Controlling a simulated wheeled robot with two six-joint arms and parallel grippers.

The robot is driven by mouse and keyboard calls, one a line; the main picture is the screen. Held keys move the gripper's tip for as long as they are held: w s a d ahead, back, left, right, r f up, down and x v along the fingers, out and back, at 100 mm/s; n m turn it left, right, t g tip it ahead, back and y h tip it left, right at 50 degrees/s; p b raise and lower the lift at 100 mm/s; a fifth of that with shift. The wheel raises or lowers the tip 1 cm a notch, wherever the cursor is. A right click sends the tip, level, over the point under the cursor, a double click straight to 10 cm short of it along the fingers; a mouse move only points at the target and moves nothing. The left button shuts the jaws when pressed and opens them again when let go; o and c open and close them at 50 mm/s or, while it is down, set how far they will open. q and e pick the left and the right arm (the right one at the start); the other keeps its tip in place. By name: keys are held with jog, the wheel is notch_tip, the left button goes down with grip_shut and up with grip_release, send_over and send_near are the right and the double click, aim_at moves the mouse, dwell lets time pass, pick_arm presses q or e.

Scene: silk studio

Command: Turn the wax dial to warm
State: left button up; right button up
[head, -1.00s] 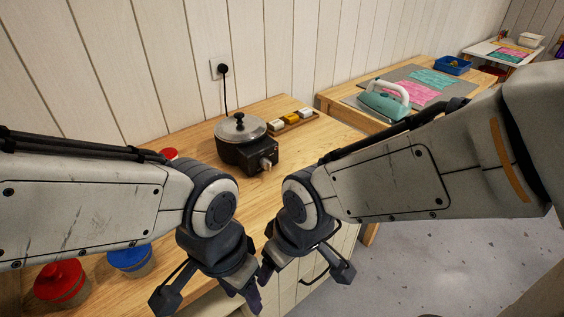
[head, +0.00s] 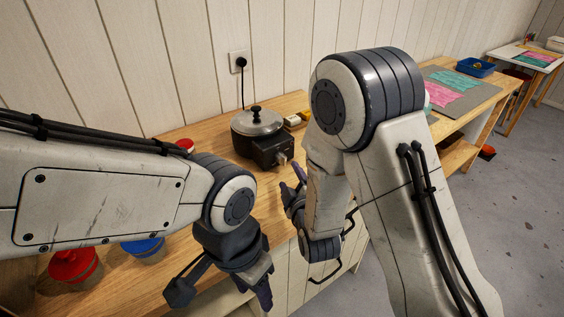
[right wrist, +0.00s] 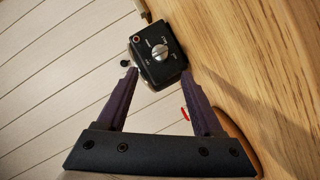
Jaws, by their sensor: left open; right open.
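The wax pot (head: 258,123) is a dark heater with a metal lid and black knob, standing on the wooden table. Its pale dial (head: 283,157) sticks out of the front of its black control box. In the right wrist view the silver dial (right wrist: 159,52) has small white labels around it, too small to read surely. My right gripper (right wrist: 158,76) is open and empty, its purple fingertips just short of the box with the dial between their lines. In the head view the right gripper (head: 297,188) is below and right of the dial. My left gripper (head: 262,292) is open, low by the table's front.
A red-lidded jar (head: 74,266) and a blue-lidded jar (head: 143,246) stand at the front left. Small blocks (head: 295,121) lie right of the pot, partly hidden by my right arm. A cord runs to the wall socket (head: 239,62). Another table with a blue tray (head: 477,68) stands right.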

aim_at(282, 161)
jog(key=p+x, duration=0.2)
jog(key=x, duration=0.7)
jog(key=shift+w, duration=0.2)
grip_shut()
